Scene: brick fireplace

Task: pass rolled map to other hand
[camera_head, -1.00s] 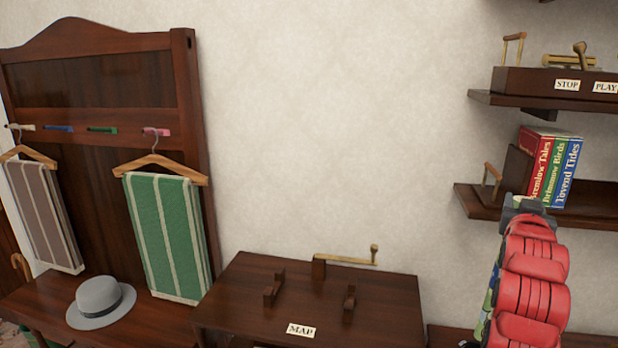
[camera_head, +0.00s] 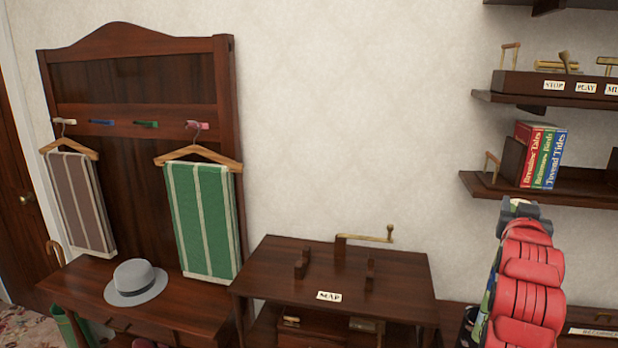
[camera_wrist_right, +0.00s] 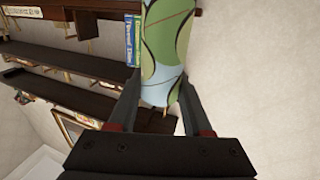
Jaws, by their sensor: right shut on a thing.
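The rolled map (camera_wrist_right: 166,45), printed in green, pale blue and cream with dark curved lines, is between the two dark fingers of my right gripper (camera_wrist_right: 160,90). The gripper is shut on it near one end, and the far end runs out of the top of the wrist view. In the head view my red right arm hides most of the map; a thin coloured strip of it (camera_head: 487,300) shows along the arm's left side. My left gripper is not in view.
A dark wooden table (camera_head: 400,285) with a MAP label (camera_head: 328,296), two small cradles and a brass crank stands at lower centre. Left are a coat stand with hanging cloths and a grey hat (camera_head: 135,280). Shelves with books (camera_head: 543,155) and a labelled lever box project at right.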

